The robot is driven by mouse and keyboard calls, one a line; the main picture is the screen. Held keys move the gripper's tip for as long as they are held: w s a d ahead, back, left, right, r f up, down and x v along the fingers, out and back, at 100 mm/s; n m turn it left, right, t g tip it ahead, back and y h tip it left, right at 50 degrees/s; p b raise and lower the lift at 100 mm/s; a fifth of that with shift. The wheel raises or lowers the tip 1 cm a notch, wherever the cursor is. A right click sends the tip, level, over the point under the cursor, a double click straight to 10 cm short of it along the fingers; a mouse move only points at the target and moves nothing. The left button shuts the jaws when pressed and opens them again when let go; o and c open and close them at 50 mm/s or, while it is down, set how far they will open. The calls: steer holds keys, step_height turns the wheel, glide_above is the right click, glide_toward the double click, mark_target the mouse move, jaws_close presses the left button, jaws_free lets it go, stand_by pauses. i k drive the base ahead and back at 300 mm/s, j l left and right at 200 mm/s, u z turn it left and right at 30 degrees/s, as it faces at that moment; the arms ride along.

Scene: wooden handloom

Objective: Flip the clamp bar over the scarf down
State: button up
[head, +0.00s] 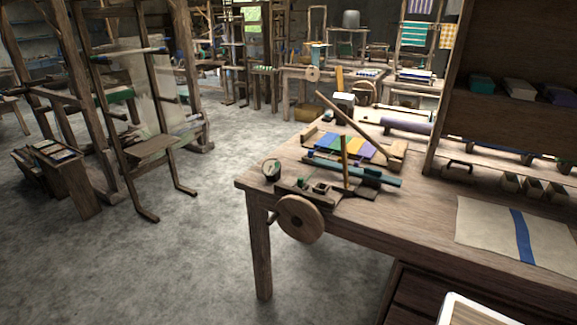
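A small device with a striped scarf (346,146) in blue, green, yellow and purple lies on the wooden table. A long wooden bar (350,120), which looks like the clamp bar, slants up over the scarf. Its lower right end meets a wooden block (394,158) at the scarf's right side, and its upper left end is raised free in the air. My gripper is not in view, so its distance from the bar cannot be told.
In front of the scarf lie a teal bar (372,177), an upright yellow-brown stick (345,155) and a wooden wheel (300,219) at the table edge. A cloth with a blue stripe (495,230) lies right, below shelves. Open floor is left.

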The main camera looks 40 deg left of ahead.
mark_target(334, 109)
steer(key=j, duration=0.4)
steer(key=k+j+z, duration=0.1)
steer(key=j, duration=0.35)
steer(key=k+j+z, duration=0.1)
steer(key=j, duration=0.3)
steer(key=k+j, duration=0.1)
steer(key=j, duration=0.3)
steer(key=k+j+z, duration=0.1)
steer(key=j, duration=0.35)
steer(key=k+j, duration=0.1)
steer(key=j, duration=0.3)
steer(key=k+j+z, duration=0.15)
steer(key=j, duration=0.25)
steer(key=j+z, duration=0.25)
steer(key=j, duration=1.55)
steer(key=i+j, duration=0.2)
steer(key=j, duration=0.2)
steer(key=i+l+u, duration=0.15)
steer(key=l+u, duration=0.3)
steer(key=l, duration=0.7)
steer(key=l+u, duration=0.5)
steer(key=l, duration=0.6)
